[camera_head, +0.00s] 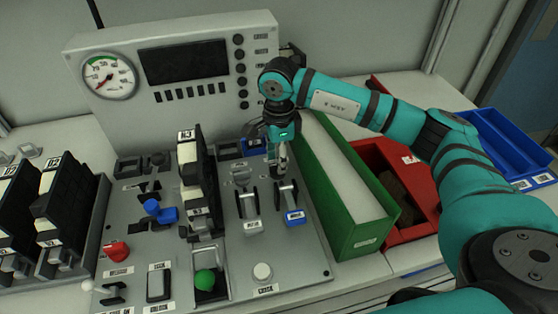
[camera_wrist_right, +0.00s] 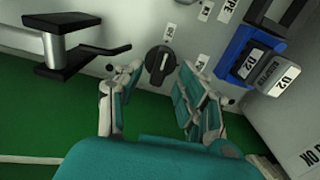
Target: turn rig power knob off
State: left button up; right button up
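The power knob (camera_wrist_right: 158,60) is a round black rotary knob with a pale line on its face. It sits on the grey rig panel (camera_wrist_right: 120,15), beside small white labels. My right gripper (camera_wrist_right: 160,78) is open, with one fingertip on each side of the knob; I cannot tell whether either touches it. In the head view my right gripper (camera_head: 282,163) points down at the panel's back right, and the knob is hidden there. My left gripper is not in view.
A green bin (camera_head: 326,205) stands close to the right of the panel, with red (camera_head: 420,222) and blue (camera_head: 505,145) bins beyond. Levers (camera_head: 248,200), a tall black block stack (camera_head: 205,175) and a red button (camera_head: 116,251) stand left of my right gripper.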

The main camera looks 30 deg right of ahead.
notch_tip(320, 180, up, 10)
jog(key=shift+r, duration=0.25)
dwell(0.5)
